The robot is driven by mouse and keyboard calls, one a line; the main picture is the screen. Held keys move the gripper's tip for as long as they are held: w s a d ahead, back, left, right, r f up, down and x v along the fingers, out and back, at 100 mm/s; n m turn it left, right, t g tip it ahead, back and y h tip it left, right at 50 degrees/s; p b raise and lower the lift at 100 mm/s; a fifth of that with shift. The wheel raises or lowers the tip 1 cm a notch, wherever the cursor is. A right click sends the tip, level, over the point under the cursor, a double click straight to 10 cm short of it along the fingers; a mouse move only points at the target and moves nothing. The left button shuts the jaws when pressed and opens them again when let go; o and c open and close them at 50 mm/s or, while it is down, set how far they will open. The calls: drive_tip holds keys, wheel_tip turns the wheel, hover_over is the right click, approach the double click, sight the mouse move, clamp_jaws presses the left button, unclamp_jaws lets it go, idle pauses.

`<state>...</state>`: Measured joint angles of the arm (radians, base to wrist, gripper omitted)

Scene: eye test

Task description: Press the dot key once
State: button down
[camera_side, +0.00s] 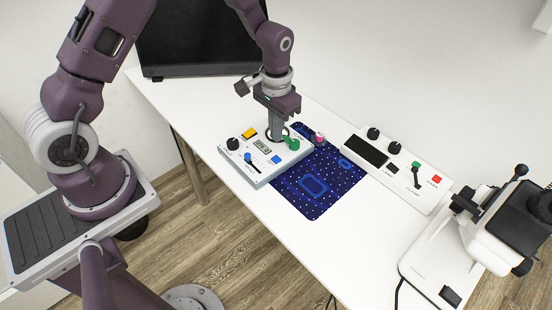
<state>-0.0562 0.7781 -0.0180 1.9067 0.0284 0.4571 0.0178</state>
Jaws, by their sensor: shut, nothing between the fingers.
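A small white control box (258,172) stands on the table left of the blue mat. On its top are a black knob (232,144), a yellow key (249,134), a small display (263,147), a blue slider (248,157), a blue key (276,160) and a green part (292,144). The labels are too small to read, so I cannot tell which key is the dot key. My gripper (276,137) is shut and empty, pointing down at the box's far right part, beside the green part. Its fingers hide what lies behind; I cannot tell whether they touch the box.
A dark blue patterned mat (337,182) lies beside the box, with a small pink object (319,138) near its far edge. A longer white panel (405,189) with knobs stands right. A microscope-like device (432,268) is at front right, a dark screen (200,40) behind. Front table is clear.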

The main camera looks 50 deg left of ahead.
drive_tip(key=shift+r, duration=1.2)
idle(2.8)
drive_tip(key=s+d+r+t, duration=0.1)
drive_tip(key=s+r+t, duration=0.1)
drive_tip(key=s+r, duration=0.7)
drive_tip(key=s+r+t, duration=0.2)
drive_tip(key=s+r, duration=0.4)
drive_tip(key=r, duration=0.7)
drive_tip(key=s+r+t, duration=0.1)
drive_tip(key=s, duration=0.8)
drive_tip(key=shift+d+r+t, duration=0.3)
drive_tip(key=shift+d+r, duration=0.05)
